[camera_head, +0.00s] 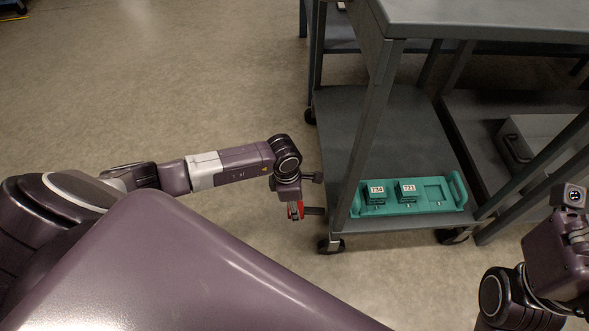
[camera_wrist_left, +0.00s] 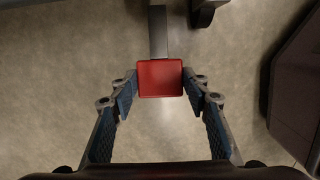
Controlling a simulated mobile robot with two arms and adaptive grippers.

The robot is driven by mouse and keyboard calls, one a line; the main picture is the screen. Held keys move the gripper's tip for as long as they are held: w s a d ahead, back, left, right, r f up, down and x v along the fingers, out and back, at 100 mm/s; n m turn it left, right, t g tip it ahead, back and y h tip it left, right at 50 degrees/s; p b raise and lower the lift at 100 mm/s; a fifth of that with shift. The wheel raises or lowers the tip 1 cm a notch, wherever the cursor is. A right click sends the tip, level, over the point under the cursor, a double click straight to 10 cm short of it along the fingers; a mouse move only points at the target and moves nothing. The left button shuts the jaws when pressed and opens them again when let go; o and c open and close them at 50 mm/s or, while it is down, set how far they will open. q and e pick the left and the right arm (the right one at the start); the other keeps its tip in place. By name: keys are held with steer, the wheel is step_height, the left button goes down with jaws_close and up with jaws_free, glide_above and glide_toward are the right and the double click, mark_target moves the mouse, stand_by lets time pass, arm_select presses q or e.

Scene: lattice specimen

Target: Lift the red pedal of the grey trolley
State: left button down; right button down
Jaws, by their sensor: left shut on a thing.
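The grey trolley (camera_head: 383,110) stands right of centre in the head view. Its red pedal (camera_head: 299,210) sticks out at the lower left of the trolley, near a front caster. In the left wrist view the red pedal (camera_wrist_left: 160,78) is a flat red pad on a grey bar. My left gripper (camera_wrist_left: 158,84) is shut on the pedal, with a blue-padded finger at each side of it. In the head view my left gripper (camera_head: 295,208) is partly hidden by its own wrist. My right arm shows at the lower right, but its gripper fingers are out of the picture.
A teal tray (camera_head: 420,206) with blocks marked 734 and 721 rests on the trolley's lower shelf (camera_head: 385,135). One tray slot is empty. A caster (camera_head: 330,245) stands close below the pedal. Another grey rack stands at the right. The floor (camera_head: 215,80) at the left is clear.

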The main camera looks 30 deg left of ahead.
arm_select(q)
steer(key=shift+w+d+r, duration=0.3)
steer(key=shift+w+d, duration=0.1)
steer(key=shift+d, duration=0.2)
steer(key=c, duration=1.3)
jaws_free()
steer(key=shift+o, duration=1.1)
steer(key=shift+s+a+f, duration=0.1)
steer(key=shift+a+f, duration=0.05)
step_height(320, 180, up, 12)
steer(key=a, duration=0.1)
steer(key=shift+s+a, duration=0.15)
steer(key=shift+s, duration=0.25)
